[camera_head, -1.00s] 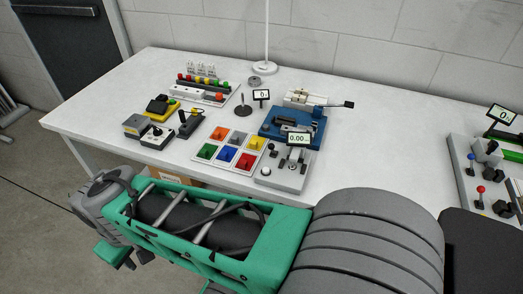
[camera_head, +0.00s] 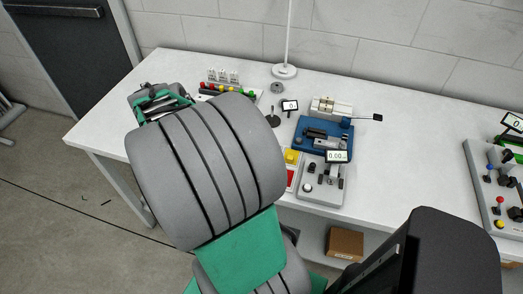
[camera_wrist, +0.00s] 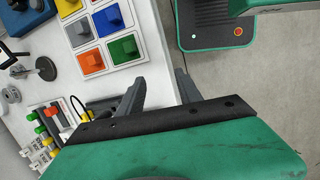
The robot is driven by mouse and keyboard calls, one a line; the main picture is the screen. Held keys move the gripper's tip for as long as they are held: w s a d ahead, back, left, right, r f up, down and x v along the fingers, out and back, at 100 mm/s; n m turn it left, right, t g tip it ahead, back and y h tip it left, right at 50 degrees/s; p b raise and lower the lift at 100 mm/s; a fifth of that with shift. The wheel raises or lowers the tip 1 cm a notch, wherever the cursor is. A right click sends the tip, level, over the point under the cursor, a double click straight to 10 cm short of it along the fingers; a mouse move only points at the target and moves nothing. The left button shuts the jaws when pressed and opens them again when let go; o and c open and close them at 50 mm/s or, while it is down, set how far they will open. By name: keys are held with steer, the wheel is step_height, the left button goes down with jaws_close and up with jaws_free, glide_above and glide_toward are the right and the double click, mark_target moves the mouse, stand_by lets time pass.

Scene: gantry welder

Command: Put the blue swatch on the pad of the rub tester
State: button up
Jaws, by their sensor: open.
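The blue swatch (camera_wrist: 109,18) lies in a board of coloured swatches at the top of the wrist view, with a raised block on it. In the head view my arm hides it. My gripper (camera_wrist: 160,76) is open and empty, its fingers beside the table's front edge, apart from the swatches. A blue-based machine (camera_head: 301,143) with a dark arm stands behind the swatch board; it looks like the rub tester. A grey device (camera_head: 322,190) with a 0.00 display stands in front of it. I cannot make out the pad clearly.
Green (camera_wrist: 123,48), orange (camera_wrist: 90,60) and grey (camera_wrist: 78,30) swatches surround the blue one. A rack with coloured knobs (camera_wrist: 45,130) and a dark round-based stand (camera_wrist: 46,68) are nearby. A white pole stand (camera_head: 284,71) is at the back. Table room is free right of the machines.

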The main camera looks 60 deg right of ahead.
steer(key=s+d+r+g+y+p, duration=0.1)
steer(key=s+d+r+g+p, duration=0.15)
steer(key=s+d, duration=0.55)
steer(key=shift+n, duration=0.3)
steer(key=x, duration=0.6)
steer(key=shift+s+a+f, duration=0.1)
steer(key=shift+s+a, duration=0.1)
steer(key=shift+s, duration=0.25)
steer(key=shift+s+f, duration=0.1)
steer(key=shift+f, duration=0.35)
steer(key=shift+c, duration=0.3)
jaws_close()
